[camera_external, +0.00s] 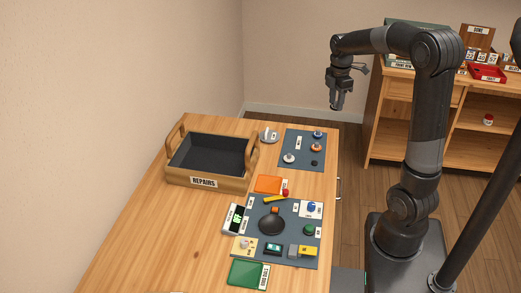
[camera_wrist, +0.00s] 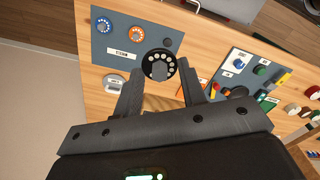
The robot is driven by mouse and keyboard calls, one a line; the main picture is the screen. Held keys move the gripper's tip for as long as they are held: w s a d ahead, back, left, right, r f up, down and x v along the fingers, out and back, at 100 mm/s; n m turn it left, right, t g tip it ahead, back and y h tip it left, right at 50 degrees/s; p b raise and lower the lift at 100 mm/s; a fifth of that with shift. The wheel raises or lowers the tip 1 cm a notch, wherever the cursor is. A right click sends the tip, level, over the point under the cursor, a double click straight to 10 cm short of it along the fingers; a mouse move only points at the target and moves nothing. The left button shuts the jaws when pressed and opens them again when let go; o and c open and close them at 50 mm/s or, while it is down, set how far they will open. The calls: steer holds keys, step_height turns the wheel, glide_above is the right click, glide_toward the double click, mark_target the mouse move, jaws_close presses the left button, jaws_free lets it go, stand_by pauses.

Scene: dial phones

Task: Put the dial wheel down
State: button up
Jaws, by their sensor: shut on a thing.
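The dial wheel (camera_wrist: 159,64) is a black disc with a ring of white finger holes and a grey middle. It sits between the two fingertips of my gripper (camera_wrist: 160,78) in the wrist view, and the jaws are shut on it. In the external view my gripper (camera_external: 337,104) hangs pointing down, high and off the right edge of the table. The wheel is too small and dark to make out there. A blue-grey mat (camera_wrist: 115,42) carries a blue dial (camera_wrist: 104,26) and an orange dial (camera_wrist: 136,33). A small dark round piece (camera_external: 314,163) also lies on it.
A wooden tray labelled REPAIRS (camera_external: 204,182) stands at the left of the table (camera_external: 140,235). A second mat (camera_external: 260,255) with several parts lies nearer the camera. A silver round item (camera_external: 268,134) sits beside the far mat. Shelves (camera_external: 440,115) stand behind. The table's front left is clear.

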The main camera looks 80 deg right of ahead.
steer(key=w+n, duration=0.4)
steer(key=w, duration=0.7)
steer(key=n, duration=1.1)
glide_above(233, 167)
step_height(233, 167, down, 19)
steer(key=shift+a+r, duration=0.1)
steer(key=shift+r, duration=0.1)
steer(key=shift+f, duration=1.95)
steer(key=shift+f, duration=0.1)
steer(key=o, duration=0.9)
steer(key=shift+o, duration=0.2)
